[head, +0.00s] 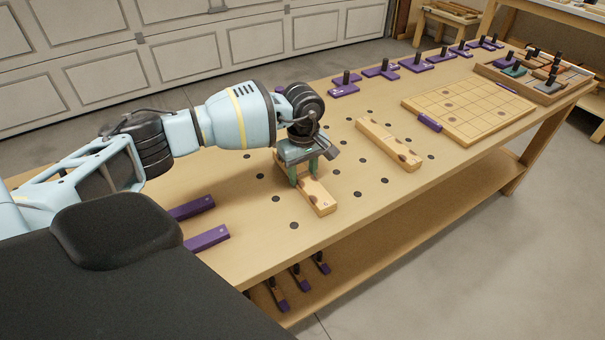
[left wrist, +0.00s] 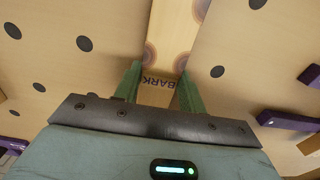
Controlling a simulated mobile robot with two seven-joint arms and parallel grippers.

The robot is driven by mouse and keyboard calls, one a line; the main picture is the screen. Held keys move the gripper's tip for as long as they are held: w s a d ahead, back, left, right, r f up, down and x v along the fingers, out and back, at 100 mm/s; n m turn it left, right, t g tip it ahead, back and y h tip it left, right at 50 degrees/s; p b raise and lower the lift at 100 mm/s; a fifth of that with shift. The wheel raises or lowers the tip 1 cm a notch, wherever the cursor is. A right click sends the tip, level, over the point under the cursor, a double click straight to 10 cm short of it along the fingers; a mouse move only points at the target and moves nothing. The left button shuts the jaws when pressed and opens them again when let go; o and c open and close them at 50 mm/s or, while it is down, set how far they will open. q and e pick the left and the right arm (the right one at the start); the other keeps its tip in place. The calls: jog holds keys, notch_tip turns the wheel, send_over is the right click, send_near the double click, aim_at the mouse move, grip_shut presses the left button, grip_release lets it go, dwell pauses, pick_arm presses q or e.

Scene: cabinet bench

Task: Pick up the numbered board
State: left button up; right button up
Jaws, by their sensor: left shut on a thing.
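A short light-wood board (head: 318,197) with brown patches is on or just above the bench, near the middle of the head view. My left gripper (head: 304,171) is over its far end, with green fingers shut on its two sides. My right gripper is not in view.
The bench (head: 240,255) has many dark round spots. A gridded board (head: 468,108) and a tray (head: 540,94) of handled pieces lie at the right. Purple pieces (head: 416,64) line the back edge, and two purple bars (head: 207,238) lie at the front left.

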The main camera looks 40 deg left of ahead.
aim_at(302, 176)
pick_arm(q)
jog(key=shift+r, duration=0.65)
notch_tip(302, 176, up, 2)
jog(key=shift+s+r, duration=0.1)
jog(key=shift+s, duration=0.05)
jog(key=s+d, duration=0.1)
jog(key=s, duration=0.4)
jog(key=s+d+r, duration=0.1)
jog(key=s+d, duration=0.1)
jog(key=s, duration=0.3)
jog(key=s+d, duration=0.2)
jog(key=s, duration=0.2)
jog(key=shift+s+d+r+b, duration=0.15)
jog(key=shift+s+d+b, duration=0.1)
jog(key=shift+s+b, duration=0.15)
jog(key=shift+s+d+r+m, duration=0.1)
jog(key=shift+s+d+m, duration=0.05)
jog(key=shift+d+m, duration=0.4)
jog(key=s+d+r+m, duration=0.2)
jog(key=d+m, duration=0.4)
jog(key=m, duration=0.6)
jog(key=shift+s+d, duration=0.35)
jog(key=shift+s, duration=0.45)
jog(key=shift+w, duration=0.15)
